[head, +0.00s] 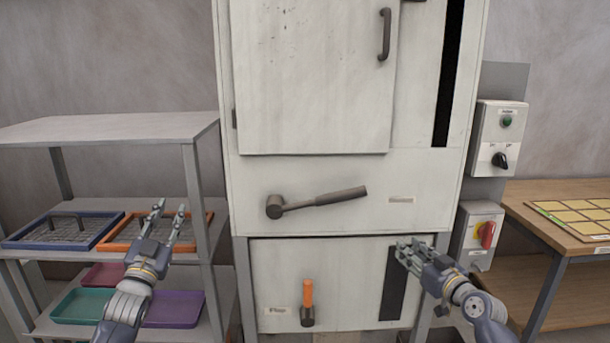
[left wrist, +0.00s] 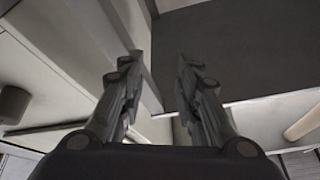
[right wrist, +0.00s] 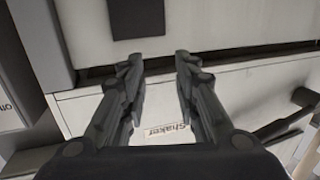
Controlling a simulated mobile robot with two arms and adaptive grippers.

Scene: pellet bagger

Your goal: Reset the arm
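My left gripper (head: 170,222) is in front of the shelf rack at the left, with its fingers apart and nothing between them. Its open fingers also show in the left wrist view (left wrist: 160,75). My right gripper (head: 402,248) is in front of the lower right of the white machine (head: 310,170), near a dark vertical strip. In the right wrist view its fingers (right wrist: 155,65) are apart and empty, with a label reading "Shaker" (right wrist: 167,132) beyond them. A grey lever (head: 325,197) on the middle panel slopes slightly up to the right. An orange-handled lever (head: 308,300) stands upright on the lower panel.
The rack (head: 110,128) holds a blue-framed tray (head: 28,240), an orange-framed tray (head: 118,245) and coloured trays below. At the right are a control box (head: 498,135), a red-knob switch (head: 487,235) and a wooden table (head: 560,190) with yellow cards.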

